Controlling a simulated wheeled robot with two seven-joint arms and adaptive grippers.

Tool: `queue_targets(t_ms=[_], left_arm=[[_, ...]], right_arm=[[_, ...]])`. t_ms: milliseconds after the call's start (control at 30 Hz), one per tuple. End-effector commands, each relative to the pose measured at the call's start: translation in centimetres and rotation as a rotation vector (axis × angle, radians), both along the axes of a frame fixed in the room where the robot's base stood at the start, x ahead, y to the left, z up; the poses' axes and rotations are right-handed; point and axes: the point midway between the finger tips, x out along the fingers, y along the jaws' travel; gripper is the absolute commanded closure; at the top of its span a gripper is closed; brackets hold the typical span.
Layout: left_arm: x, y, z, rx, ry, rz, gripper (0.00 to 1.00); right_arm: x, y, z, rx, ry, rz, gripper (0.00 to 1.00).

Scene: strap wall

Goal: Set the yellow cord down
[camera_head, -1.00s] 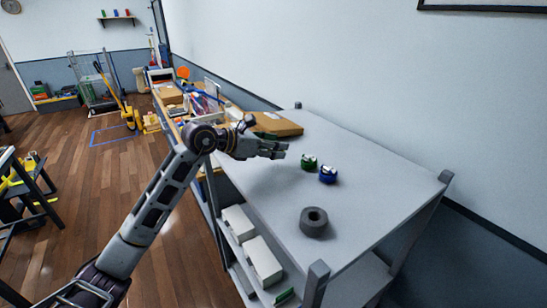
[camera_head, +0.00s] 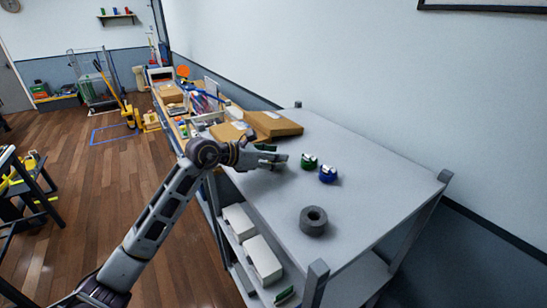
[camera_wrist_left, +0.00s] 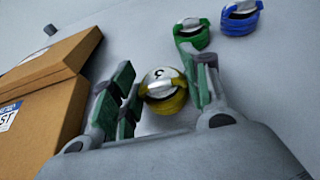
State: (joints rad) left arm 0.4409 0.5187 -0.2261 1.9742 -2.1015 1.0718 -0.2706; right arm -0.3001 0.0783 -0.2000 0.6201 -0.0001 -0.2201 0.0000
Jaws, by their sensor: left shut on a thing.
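My left gripper (camera_head: 280,161) is low over the grey table top, left of the green and blue cords. In the left wrist view its fingers (camera_wrist_left: 158,100) are shut on the yellow cord (camera_wrist_left: 165,108), a round yellow coil with a silver, marked top. I cannot tell whether the cord touches the table. The yellow cord is hidden by the gripper in the head view. My right gripper is not in view.
A green cord (camera_head: 309,163) and a blue cord (camera_head: 328,174) stand close together to the right. A grey tape roll (camera_head: 313,221) lies nearer. Cardboard boxes (camera_head: 274,124) lie at the table's far left. The table's right side (camera_head: 385,180) is clear.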

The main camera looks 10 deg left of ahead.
Motion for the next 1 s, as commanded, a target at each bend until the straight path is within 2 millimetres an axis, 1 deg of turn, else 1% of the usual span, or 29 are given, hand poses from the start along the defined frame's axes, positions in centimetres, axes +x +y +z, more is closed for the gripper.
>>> queue_targets(t_ms=[33,67,200,567,767,1000], left_arm=[[0.0,0.0,-0.2,0.000,0.000,0.000,0.78],[0.0,0.0,-0.2,0.000,0.000,0.000,0.50],[0.0,0.0,-0.1,0.000,0.000,0.000,0.32],[0.0,0.0,-0.1,0.000,0.000,0.000,0.32],[0.0,0.0,0.3,0.000,0.000,0.000,0.32],[-1.3,1.5,0.8,0.002,0.000,0.001,0.32]], right_arm=[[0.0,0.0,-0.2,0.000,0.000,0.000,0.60],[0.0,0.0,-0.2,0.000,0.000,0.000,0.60],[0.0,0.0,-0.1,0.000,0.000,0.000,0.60],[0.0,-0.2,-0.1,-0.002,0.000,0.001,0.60],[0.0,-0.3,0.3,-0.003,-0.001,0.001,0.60],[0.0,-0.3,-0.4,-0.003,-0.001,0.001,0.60]])
